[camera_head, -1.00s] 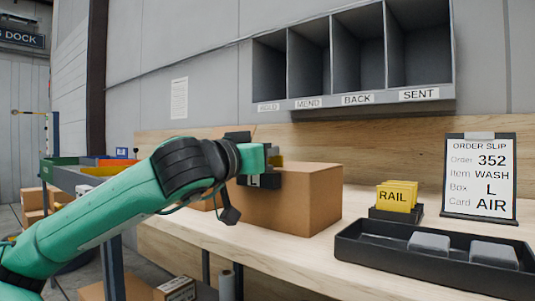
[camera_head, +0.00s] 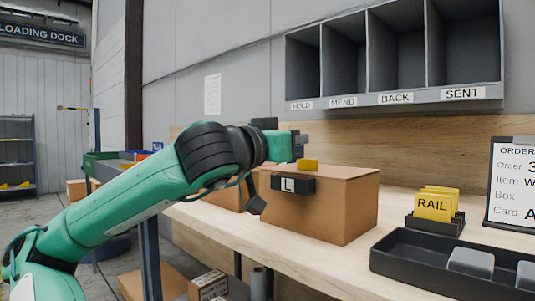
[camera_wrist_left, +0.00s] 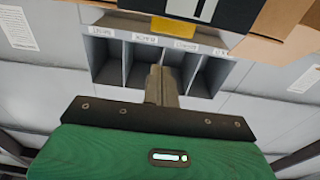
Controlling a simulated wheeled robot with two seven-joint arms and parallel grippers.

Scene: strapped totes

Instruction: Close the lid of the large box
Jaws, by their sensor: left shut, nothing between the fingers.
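The large box (camera_head: 350,208) is brown cardboard and stands on the wooden bench. Its front carries a black plate (camera_head: 287,186) marked L. A yellow tab (camera_head: 307,165) sits at the top front edge above the plate. The box's top looks flat and covered in the head view, though my arm hides part of it; I cannot tell whether it is fastened. My left gripper (camera_head: 300,146) is shut and empty, just above the tab and front edge. In the left wrist view the black plate (camera_wrist_left: 235,12) and the tab (camera_wrist_left: 173,27) lie beyond the fingers (camera_wrist_left: 162,85).
Another brown box (camera_head: 230,198) stands left of the large box, partly behind my arm. To the right are a yellow RAIL card holder (camera_head: 434,206), a black tray (camera_head: 410,262) with grey blocks, and an order slip stand (camera_head: 512,185). Labelled cubbyholes (camera_head: 395,98) hang above.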

